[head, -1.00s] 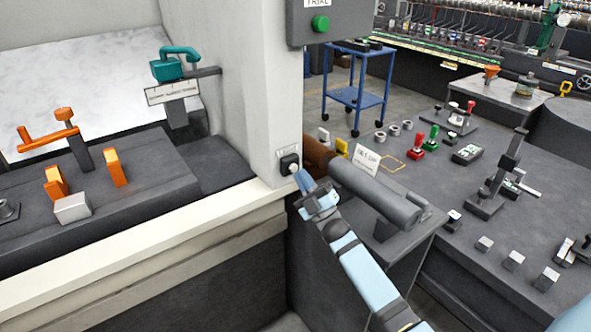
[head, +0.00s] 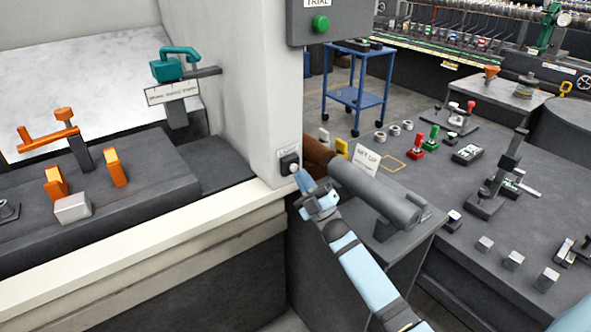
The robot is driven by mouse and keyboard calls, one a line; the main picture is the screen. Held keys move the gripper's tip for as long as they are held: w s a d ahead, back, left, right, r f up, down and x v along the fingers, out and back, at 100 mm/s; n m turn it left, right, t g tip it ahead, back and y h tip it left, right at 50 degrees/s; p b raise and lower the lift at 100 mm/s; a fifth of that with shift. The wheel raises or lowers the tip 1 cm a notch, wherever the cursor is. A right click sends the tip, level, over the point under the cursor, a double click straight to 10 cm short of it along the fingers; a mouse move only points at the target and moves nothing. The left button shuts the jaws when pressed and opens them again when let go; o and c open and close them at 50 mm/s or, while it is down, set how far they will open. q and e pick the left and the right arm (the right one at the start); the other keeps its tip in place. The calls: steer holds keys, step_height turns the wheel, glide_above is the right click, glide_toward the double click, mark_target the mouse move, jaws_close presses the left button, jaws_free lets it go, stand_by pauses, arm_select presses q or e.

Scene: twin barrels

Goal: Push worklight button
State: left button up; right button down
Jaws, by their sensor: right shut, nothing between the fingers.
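The worklight button is a small white knob (head: 294,168) on a black box (head: 285,161) low on the white post. A small label sits above the box. My right gripper (head: 300,178) is light blue and shut, with nothing held. Its tip is at the knob, and from this view it appears to touch it or nearly so. The fingertip partly covers the lower edge of the knob. My left gripper is out of view.
A grey cylinder with a brown end (head: 375,192) lies close right of my right arm. The white post (head: 245,90) rises behind the button. A grey panel with a green button (head: 320,24) hangs above.

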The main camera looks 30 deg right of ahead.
steer(key=shift+w, duration=0.1)
stand_by(0.3)
steer(key=shift+w+b, duration=0.3)
steer(key=shift+w, duration=0.1)
steer(key=shift+w+a, duration=0.1)
steer(key=shift+w, duration=0.2)
stand_by(0.6)
steer(key=shift+s, duration=0.8)
